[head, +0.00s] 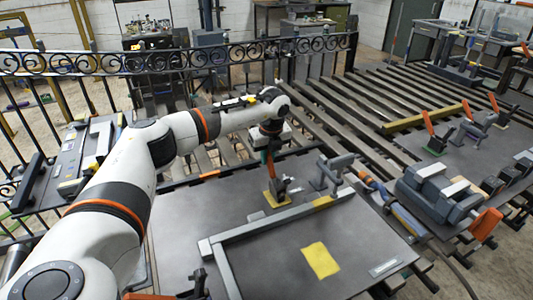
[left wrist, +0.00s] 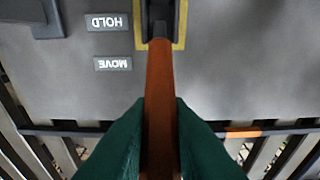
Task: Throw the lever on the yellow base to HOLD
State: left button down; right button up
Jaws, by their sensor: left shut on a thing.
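The lever with the orange handle (head: 270,168) stands on the yellow base (head: 270,203) on a dark grey panel. My left gripper (head: 268,142) is above it, shut on the handle. In the left wrist view, the green fingertips (left wrist: 160,125) press on both sides of the orange-brown handle (left wrist: 160,85). The handle runs from the yellow base (left wrist: 181,46) toward the picture's bottom. The HOLD label (left wrist: 107,22) and the MOVE label (left wrist: 113,63) lie beside the lever, upside down. HOLD is level with the base, MOVE is lower. My right gripper is not in view.
A grey bar frame (head: 270,222) and a grey bracket (head: 335,172) stand close to the lever. A yellow square (head: 320,260) lies on the panel. Another orange lever on a green base (head: 435,150) stands right. A black scroll railing (head: 190,60) runs behind my arm.

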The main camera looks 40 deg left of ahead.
aim_at(271, 162)
pick_arm(q)
jog(key=shift+s+d+r+y, duration=0.15)
jog(key=shift+d+r+y, duration=0.15)
jog(key=shift+y, duration=0.1)
jog(key=shift+s+d+t+y+b, duration=0.2)
jog(key=shift+d+t+y+b, duration=0.3)
jog(key=shift+y, duration=0.1)
jog(key=shift+s+d+r+t+y+b, duration=0.3)
jog(key=shift+d+t+y+b, duration=0.2)
jog(key=shift+y+b, duration=0.4)
jog(key=shift+s+d+r+y+b, duration=0.15)
jog(key=shift+d+y+b, duration=0.15)
jog(key=shift+b, duration=0.25)
jog(key=c, duration=1.4)
grip_release()
jog(key=shift+o, duration=0.2)
jog(key=shift+r, duration=0.1)
